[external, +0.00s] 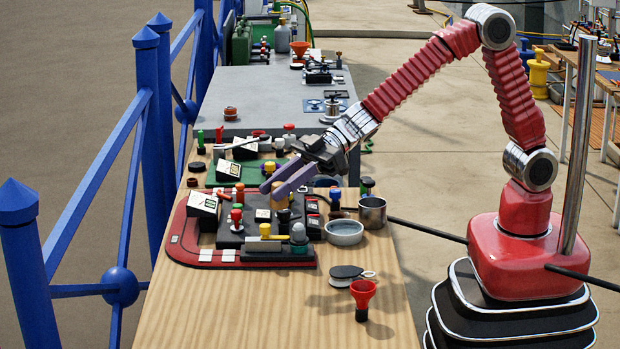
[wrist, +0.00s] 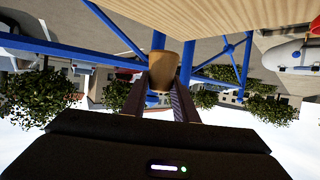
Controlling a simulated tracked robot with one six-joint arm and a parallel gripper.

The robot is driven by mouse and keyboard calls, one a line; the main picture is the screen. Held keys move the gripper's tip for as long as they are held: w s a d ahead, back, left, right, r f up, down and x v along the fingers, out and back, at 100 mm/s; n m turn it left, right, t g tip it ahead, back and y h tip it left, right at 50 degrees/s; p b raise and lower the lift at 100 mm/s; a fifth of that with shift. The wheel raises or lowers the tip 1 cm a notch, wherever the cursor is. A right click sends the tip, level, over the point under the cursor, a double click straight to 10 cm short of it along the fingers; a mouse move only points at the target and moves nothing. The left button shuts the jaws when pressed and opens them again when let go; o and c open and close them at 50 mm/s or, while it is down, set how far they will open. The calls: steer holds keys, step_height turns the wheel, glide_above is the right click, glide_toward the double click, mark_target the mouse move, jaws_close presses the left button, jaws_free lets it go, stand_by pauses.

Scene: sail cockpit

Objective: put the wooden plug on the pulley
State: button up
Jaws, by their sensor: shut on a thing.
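The wooden plug (wrist: 163,70) is a tan, slightly tapered piece between the fingertips of my gripper (wrist: 162,85) in the wrist view. In the external view my gripper (external: 277,188) is shut on it above the red-edged panel, and the plug (external: 279,198) shows as a small tan patch, partly hidden by the fingers. What looks like the pulley (external: 347,272), a flat black and pale disc with a metal loop, lies on the wooden table nearer the camera, to the right of my gripper. I do not make out the pulley in the wrist view.
A red-edged panel (external: 205,256) crowded with switches and knobs lies below my gripper. A grey bowl (external: 344,232), a metal cup (external: 372,213) and a red funnel (external: 363,293) stand to its right. A blue railing (external: 124,215) runs along the left. The front wooden tabletop (external: 230,315) is clear.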

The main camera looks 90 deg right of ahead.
steer(key=s+a+f+n+g+y, duration=0.1)
steer(key=s+a+n+g+y, duration=0.1)
steer(key=s, duration=0.5)
steer(key=s+a+f+n+g+y, duration=0.2)
steer(key=s+n+g, duration=0.1)
steer(key=s, duration=0.4)
steer(key=shift+s+a+f+n+g, duration=0.3)
steer(key=shift+s+a+n+g, duration=0.1)
steer(key=shift+n, duration=0.2)
glide_above(347, 271)
steer(key=shift+d+f, duration=0.1)
steer(key=shift+f, duration=3.05)
steer(key=shift+f, duration=0.1)
steer(key=shift+f, duration=1.75)
steer(key=shift+f, duration=0.1)
